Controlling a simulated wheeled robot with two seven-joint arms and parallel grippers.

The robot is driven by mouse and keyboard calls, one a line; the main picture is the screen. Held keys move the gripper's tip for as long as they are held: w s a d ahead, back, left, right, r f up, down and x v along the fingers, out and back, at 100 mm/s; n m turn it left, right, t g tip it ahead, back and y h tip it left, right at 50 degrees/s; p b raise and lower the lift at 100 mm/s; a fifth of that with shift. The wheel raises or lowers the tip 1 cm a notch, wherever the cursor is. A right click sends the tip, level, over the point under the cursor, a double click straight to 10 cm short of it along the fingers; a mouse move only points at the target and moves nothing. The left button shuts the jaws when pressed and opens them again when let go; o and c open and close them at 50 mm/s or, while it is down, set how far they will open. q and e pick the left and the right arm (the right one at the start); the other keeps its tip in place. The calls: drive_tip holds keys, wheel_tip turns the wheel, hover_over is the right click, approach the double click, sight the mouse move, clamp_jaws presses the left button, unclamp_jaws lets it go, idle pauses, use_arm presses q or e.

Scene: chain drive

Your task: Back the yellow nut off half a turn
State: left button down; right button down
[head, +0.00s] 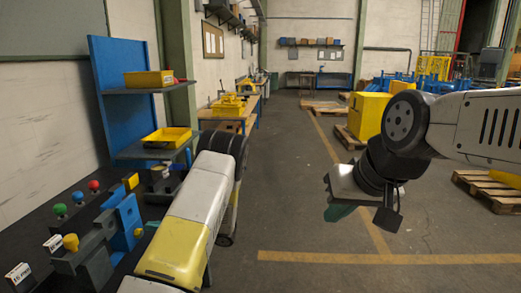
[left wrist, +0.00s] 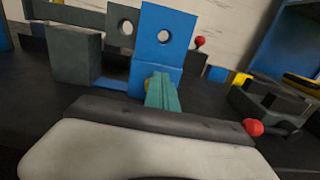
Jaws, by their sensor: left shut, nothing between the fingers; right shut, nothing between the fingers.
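The yellow nut (head: 138,232) shows as a small yellow spot at the right side of the blue bracket (head: 127,218) on the dark bench. In the left wrist view a sliver of the nut (left wrist: 148,85) shows at the left edge of my fingers, low on the blue bracket (left wrist: 160,40); the rest is hidden. My left gripper (left wrist: 161,84) is shut and empty, its teal fingers pointing at the bracket close to the nut; I cannot tell if they touch. In the head view its tip (head: 151,226) is just right of the nut. My right gripper (head: 338,212) is shut and empty, over the open floor.
Grey blocks (head: 88,253) and yellow, green and red knobs (head: 93,185) stand left of the bracket. A blue shelf rack (head: 112,85) with yellow trays (head: 168,137) stands behind. A red ball (left wrist: 253,127) is right of my fingers.

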use_arm(q)
drive_tip(key=shift+w+a, duration=0.1)
drive_tip(key=shift+a, duration=1.4)
drive_tip(key=shift+f, duration=0.4)
drive_tip(key=shift+s, duration=0.4)
drive_tip(key=shift+d+r, duration=0.1)
drive_tip(key=shift+r, duration=0.3)
drive_tip(key=shift+s+d+r, duration=0.1)
drive_tip(key=shift+d, duration=1.35)
drive_tip(key=shift+s+d, duration=0.1)
drive_tip(key=shift+d, duration=1.3)
drive_tip(key=shift+r, duration=0.1)
